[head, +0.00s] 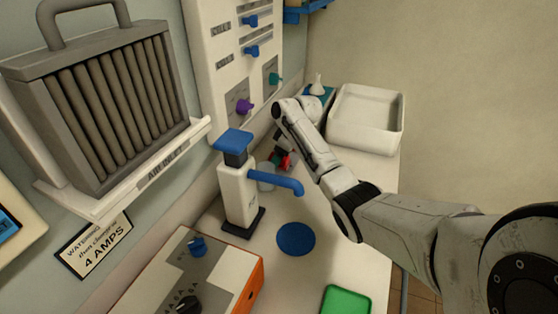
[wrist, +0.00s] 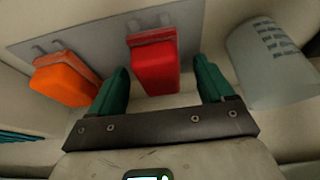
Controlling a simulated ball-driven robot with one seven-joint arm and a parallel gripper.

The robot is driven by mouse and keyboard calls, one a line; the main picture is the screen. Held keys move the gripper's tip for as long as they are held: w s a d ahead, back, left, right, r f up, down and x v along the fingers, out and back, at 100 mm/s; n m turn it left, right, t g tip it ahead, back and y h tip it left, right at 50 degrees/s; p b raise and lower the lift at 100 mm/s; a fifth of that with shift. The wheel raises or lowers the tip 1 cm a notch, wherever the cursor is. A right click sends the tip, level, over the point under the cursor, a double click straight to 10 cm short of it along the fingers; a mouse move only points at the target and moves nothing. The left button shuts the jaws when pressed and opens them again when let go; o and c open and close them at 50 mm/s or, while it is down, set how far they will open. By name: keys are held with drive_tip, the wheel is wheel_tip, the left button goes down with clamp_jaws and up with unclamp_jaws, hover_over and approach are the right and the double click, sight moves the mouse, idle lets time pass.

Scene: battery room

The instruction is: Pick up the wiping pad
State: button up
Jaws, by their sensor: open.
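My gripper (wrist: 162,72) is open in the wrist view, with its two green fingers apart and a red block (wrist: 154,62) between and beyond them. I cannot tell whether either finger touches the block. An orange block (wrist: 66,80) is left of the fingers, and both blocks are against a grey plate. In the head view a little red (head: 285,161) shows by my gripper, which my arm mostly hides. I cannot tell for sure which thing is the wiping pad. A flat green rounded rectangle (head: 347,301) lies at the counter's front edge, cut off by the picture.
A pale cup (wrist: 272,62) stands right of the fingers. The head view shows a pump dispenser (head: 238,192) with a blue spout, a blue disc (head: 296,239), an orange-sided box (head: 190,275) and a white bin (head: 366,118) at the back. The counter around the disc is clear.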

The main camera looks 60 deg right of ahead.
drive_tip(key=shift+f, duration=0.2)
drive_tip(key=shift+c, duration=0.4)
drive_tip(key=c, duration=1.1)
